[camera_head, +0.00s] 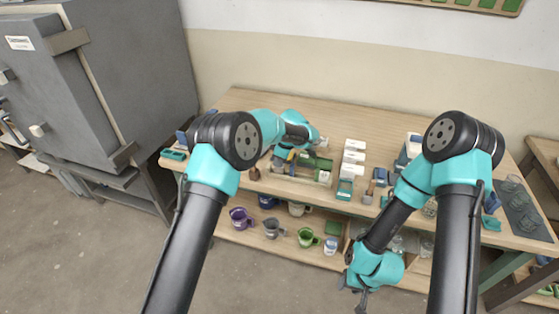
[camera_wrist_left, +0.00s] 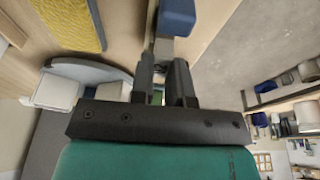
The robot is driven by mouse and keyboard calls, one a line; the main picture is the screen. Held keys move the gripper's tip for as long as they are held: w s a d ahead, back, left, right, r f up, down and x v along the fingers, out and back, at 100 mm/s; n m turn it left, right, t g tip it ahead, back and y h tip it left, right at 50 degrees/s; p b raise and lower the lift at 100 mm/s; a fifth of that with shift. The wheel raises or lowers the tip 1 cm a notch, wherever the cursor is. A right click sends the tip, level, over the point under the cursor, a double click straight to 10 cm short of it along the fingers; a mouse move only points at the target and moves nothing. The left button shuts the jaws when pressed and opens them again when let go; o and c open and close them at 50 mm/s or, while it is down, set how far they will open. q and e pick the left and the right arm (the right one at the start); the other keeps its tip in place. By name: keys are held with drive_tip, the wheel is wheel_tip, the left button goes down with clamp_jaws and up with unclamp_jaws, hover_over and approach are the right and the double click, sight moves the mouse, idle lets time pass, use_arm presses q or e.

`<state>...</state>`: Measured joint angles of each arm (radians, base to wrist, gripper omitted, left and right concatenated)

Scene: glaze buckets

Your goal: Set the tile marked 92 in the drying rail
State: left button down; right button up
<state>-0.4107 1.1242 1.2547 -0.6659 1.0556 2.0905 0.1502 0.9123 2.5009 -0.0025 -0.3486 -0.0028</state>
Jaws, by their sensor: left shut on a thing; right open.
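My left gripper (camera_head: 281,161) is low over the left-middle of the wooden table, beside a dark green block (camera_head: 318,164). In the left wrist view its fingers (camera_wrist_left: 165,75) are close together on a small thing, mostly hidden, with a sliver of green between them. I cannot tell whether it is the tile marked 92; no number is readable. Several white pieces (camera_head: 353,157) lie in a row right of the green block. I cannot make out the drying rail for sure. My right gripper (camera_head: 360,300) hangs open and empty in front of the table.
A grey kiln (camera_head: 110,80) stands at the left. Mugs, one purple (camera_head: 241,218) and one green (camera_head: 307,237), stand on the lower shelf. A dark mat (camera_head: 525,205) with glasses lies at the right. The left wrist view shows a yellow sponge (camera_wrist_left: 72,22) and a blue block (camera_wrist_left: 176,18).

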use_arm(q)
drive_tip(key=shift+f, duration=0.15)
drive_tip(key=c, duration=1)
unclamp_jaws()
drive_tip(key=shift+w+a+v, duration=0.1)
drive_tip(key=shift+a+v, duration=0.15)
drive_tip(key=shift+v, duration=0.9)
drive_tip(key=shift+w+a+v, duration=0.1)
drive_tip(key=shift+a+v, duration=0.15)
drive_tip(key=shift+v, duration=0.9)
drive_tip(key=shift+w+a+v, duration=0.1)
drive_tip(key=shift+a+v, duration=0.2)
drive_tip(key=shift+v, duration=0.85)
drive_tip(key=shift+s, duration=0.1)
